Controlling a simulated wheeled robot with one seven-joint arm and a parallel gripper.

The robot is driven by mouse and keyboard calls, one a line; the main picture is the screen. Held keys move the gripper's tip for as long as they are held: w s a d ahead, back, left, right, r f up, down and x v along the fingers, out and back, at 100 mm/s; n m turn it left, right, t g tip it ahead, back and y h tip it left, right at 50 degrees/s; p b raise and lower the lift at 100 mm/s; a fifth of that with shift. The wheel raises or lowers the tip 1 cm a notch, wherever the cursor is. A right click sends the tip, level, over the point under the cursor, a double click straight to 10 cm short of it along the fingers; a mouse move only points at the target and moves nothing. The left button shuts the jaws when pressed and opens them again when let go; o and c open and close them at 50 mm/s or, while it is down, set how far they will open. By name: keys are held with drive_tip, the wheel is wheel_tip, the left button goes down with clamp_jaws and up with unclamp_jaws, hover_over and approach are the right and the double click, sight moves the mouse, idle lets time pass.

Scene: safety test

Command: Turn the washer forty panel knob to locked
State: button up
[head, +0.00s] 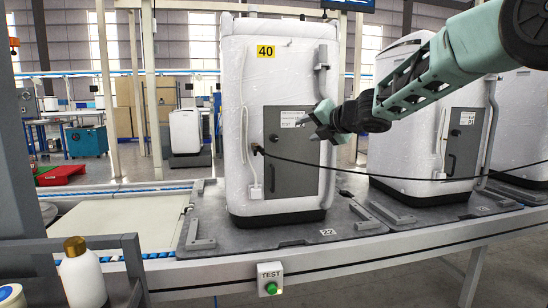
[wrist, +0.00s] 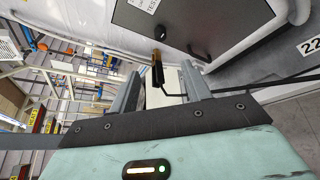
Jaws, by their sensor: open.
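The washer marked 40 (head: 237,95) stands upright, wrapped in white, on a dark pallet in the head view. Its grey panel (head: 300,180) has a white label at the top, and also shows in the wrist view (wrist: 225,15). A small dark knob (head: 273,138) seems to sit on the panel's upper left; its setting is too small to read. A dark vertical handle (head: 272,178) is below it. My gripper (head: 318,122) is in front of the panel's upper right. In the wrist view its fingers (wrist: 160,85) are apart, with nothing gripped.
A black cable (head: 345,168) runs across the panel from a plug (head: 257,150); the plug also shows beyond my fingers in the wrist view (wrist: 157,65). A grey pipe (head: 322,70) runs down the washer's right side. Another wrapped washer (head: 395,150) stands at right. A bottle (head: 82,278) is at front left.

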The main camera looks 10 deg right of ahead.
drive_tip(key=p, duration=0.3)
approach(276, 138)
drive_tip(key=shift+n, duration=0.4)
drive_tip(key=x, duration=0.7)
drive_tip(key=shift+a+r, duration=0.1)
drive_tip(key=shift+r, duration=0.05)
drive_tip(key=shift+p+x, duration=0.4)
drive_tip(key=shift+x, duration=0.55)
drive_tip(key=shift+c, duration=0.3)
drive_tip(key=c, duration=0.9)
